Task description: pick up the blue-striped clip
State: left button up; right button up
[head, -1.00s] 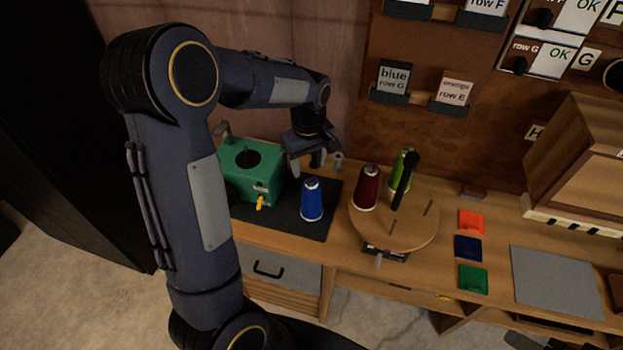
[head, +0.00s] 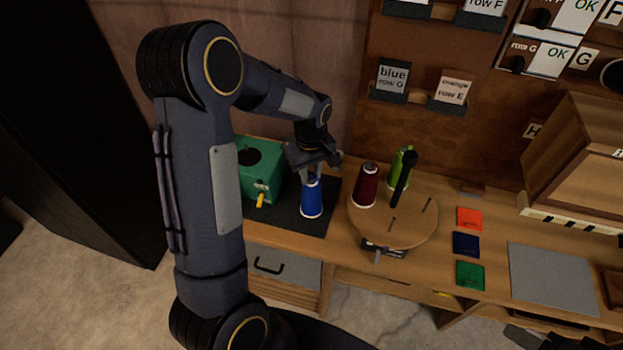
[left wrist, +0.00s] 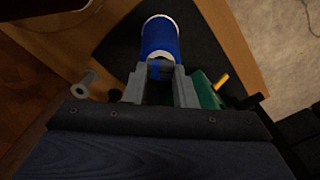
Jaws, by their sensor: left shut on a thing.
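My left gripper (head: 312,174) is right at the upper end of the blue thread spool (head: 312,199), which stands upright on the dark mat. In the left wrist view the fingers (left wrist: 160,74) are shut on a small piece with blue and dark bands, which I take for the blue-striped clip (left wrist: 160,69). The spool (left wrist: 159,38) shows just beyond the fingertips; I cannot tell whether they touch it. The gripper hides the clip in the head view. My right gripper is not in view.
A green box (head: 260,176) with a yellow knob stands left of the spool. A round wooden turntable (head: 411,222) with dark red (head: 366,186) and green (head: 399,166) spools stands to the right. A small grey piece (left wrist: 84,84) lies near the gripper.

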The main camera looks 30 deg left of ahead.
aim_at(311, 176)
pick_arm(q)
jog(key=shift+r, duration=0.15)
jog(key=shift+r, duration=0.2)
notch_tip(311, 176, up, 2)
jog(key=shift+r, duration=0.2)
jog(key=s+d+r+b, duration=0.3)
jog(key=s+r, duration=0.7)
jog(key=s, duration=0.3)
jog(key=shift+s+d, duration=0.2)
jog(key=shift+s, duration=0.15)
